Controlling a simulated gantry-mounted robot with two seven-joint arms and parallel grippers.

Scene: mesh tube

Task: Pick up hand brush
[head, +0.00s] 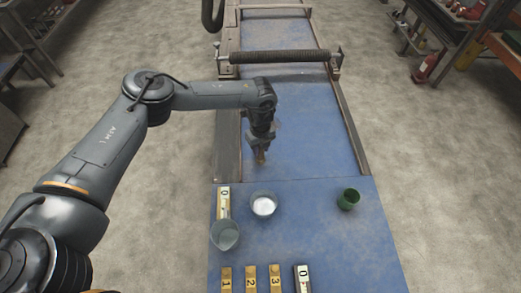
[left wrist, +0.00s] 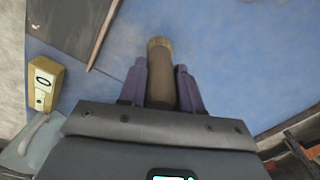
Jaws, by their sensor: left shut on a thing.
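My left gripper (head: 261,147) is over the blue table in the head view, pointing down, with its purple fingers showing in the left wrist view (left wrist: 161,78). It is shut on a brown, rounded piece with a lighter tan end, which I take to be the hand brush (left wrist: 160,48). The brush sits between the two fingers, and its tan end extends past the fingertips. In the head view only a small brown part of the brush (head: 260,158) shows below the fingers. I cannot tell whether it touches the table. My right gripper is in neither view.
A bowl with white contents (head: 263,205), a grey cup (head: 225,236) and a green cup (head: 348,199) stand on the blue table (head: 310,235). Several numbered blocks (head: 251,279) line the near edge. A roller bar (head: 280,57) crosses the far end. The right side is mostly clear.

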